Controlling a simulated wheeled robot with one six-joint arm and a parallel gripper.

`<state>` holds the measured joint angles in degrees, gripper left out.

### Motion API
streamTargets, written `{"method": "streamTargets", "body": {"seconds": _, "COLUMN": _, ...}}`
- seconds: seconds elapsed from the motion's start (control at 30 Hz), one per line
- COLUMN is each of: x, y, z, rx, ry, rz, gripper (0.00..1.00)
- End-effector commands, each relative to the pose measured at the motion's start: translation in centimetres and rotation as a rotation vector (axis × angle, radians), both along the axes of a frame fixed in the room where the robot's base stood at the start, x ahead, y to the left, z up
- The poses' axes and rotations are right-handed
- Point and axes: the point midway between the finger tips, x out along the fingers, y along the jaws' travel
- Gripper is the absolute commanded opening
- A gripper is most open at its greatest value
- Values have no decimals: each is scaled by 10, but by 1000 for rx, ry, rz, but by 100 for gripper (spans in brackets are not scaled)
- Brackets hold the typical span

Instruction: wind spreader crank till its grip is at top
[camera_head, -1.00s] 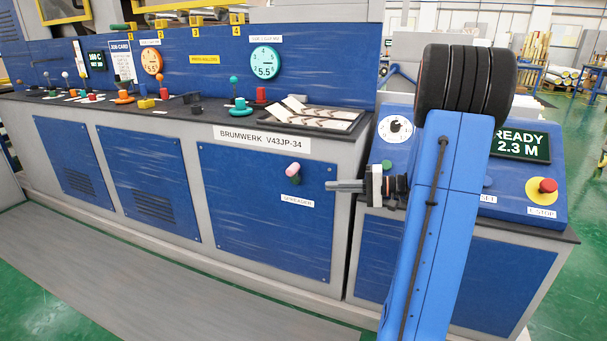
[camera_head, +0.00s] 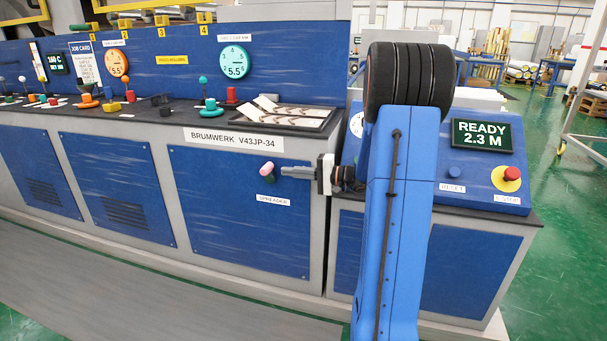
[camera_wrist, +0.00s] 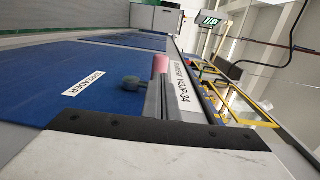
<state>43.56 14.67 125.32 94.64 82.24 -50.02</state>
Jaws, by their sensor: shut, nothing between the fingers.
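My fingers also show in the wrist view (camera_wrist: 162,96), partly overlapping the line to the grip. I cannot tell whether they touch it. The SPREADER label (camera_head: 273,200) sits below the crank.
The console top (camera_head: 150,111) above carries levers, knobs and a tray of strips (camera_head: 290,112). My arm stands in front of a right-hand console with a READY 2.3 M display (camera_head: 482,135) and a red stop button (camera_head: 512,173). The panel left of the crank is clear.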

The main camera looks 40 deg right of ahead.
Motion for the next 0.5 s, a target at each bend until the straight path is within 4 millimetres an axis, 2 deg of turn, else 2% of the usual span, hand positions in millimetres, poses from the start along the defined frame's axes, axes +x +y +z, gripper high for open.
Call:
{"method": "streamTargets", "body": {"seconds": 0.2, "x": 21, "y": 17, "z": -1, "rx": -1, "ry": -1, "rz": 2, "gripper": 0}}
{"method": "streamTargets", "body": {"seconds": 0.5, "x": 30, "y": 23, "z": -2, "rx": -1, "ry": -1, "rz": 1, "gripper": 0}}
